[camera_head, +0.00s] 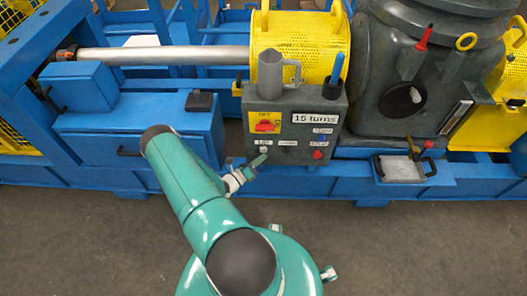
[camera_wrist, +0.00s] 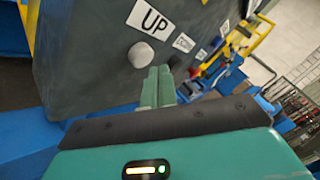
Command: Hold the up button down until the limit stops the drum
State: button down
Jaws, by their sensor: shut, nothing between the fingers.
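The grey control box (camera_head: 335,112) carries a white tag reading "15 turns" (camera_head: 317,91). Its UP button is a pale round knob (camera_wrist: 141,55) below the UP label (camera_wrist: 150,20) in the wrist view; it also shows small at the box's lower left in the head view (camera_head: 264,149). My gripper (camera_wrist: 158,70) is shut and empty, its green fingertips just right of and below the button in the wrist view. I cannot tell whether they touch it. In the head view my gripper (camera_head: 262,160) is low before the box. I cannot identify the drum for sure.
A yellow perforated cylinder (camera_head: 318,40) stands behind the box, with a steel shaft (camera_head: 165,55) running left. A red switch (camera_head: 267,126) and a red button (camera_head: 318,155) share the panel. A grey mug (camera_head: 270,75) stands on top. A tray (camera_head: 402,170) is right.

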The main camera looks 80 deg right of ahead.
jog(key=shift+d, duration=0.1)
dwell(0.3)
jog(key=shift+w+d, duration=0.1)
jog(key=shift+d, duration=0.2)
jog(key=shift+w+d, duration=0.1)
jog(key=shift+d, duration=0.45)
dwell(6.8)
